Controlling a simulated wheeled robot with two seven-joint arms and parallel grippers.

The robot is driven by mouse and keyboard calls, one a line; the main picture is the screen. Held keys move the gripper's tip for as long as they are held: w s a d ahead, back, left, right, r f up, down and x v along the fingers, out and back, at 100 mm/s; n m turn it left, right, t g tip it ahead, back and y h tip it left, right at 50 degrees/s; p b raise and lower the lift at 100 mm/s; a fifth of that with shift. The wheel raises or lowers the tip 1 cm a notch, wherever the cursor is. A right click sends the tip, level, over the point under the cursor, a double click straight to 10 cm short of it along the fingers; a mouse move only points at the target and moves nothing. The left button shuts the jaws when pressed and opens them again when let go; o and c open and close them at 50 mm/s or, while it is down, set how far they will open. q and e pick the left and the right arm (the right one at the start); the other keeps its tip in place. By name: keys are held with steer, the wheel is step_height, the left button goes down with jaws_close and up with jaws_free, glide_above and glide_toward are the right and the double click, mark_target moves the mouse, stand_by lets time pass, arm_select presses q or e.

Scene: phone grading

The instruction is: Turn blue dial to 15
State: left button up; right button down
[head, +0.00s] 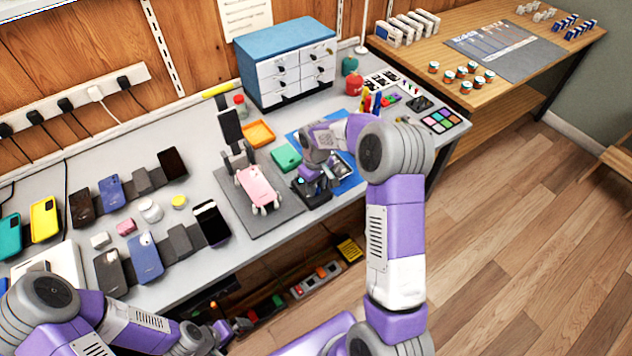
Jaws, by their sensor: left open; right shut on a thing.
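My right gripper (313,182) points down at a small black device (313,199) on the workbench, just right of the grey mat. Its jaws are shut at the top of this device, where a small bright blue spot (300,181) shows beside the fingers. This seems to be the blue dial; the fingers and wrist hide most of it, and its scale and setting cannot be read. My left gripper (222,333) is low at the front, below the bench edge and away from the dial. It is open and empty.
A pink phone (259,187) rests in a stand on the grey mat (278,212), left of my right gripper. A blue mat (349,183) lies behind it. A blue-topped drawer cabinet (288,60) stands at the back. Several phones cover the bench's left side.

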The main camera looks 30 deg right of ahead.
steer(key=shift+n, duration=0.6)
steer(key=c, duration=0.8)
jaws_free()
steer(key=shift+c, duration=0.2)
step_height(320, 180, up, 8)
steer(key=shift+f+p, duration=0.2)
steer(key=shift+p, duration=1)
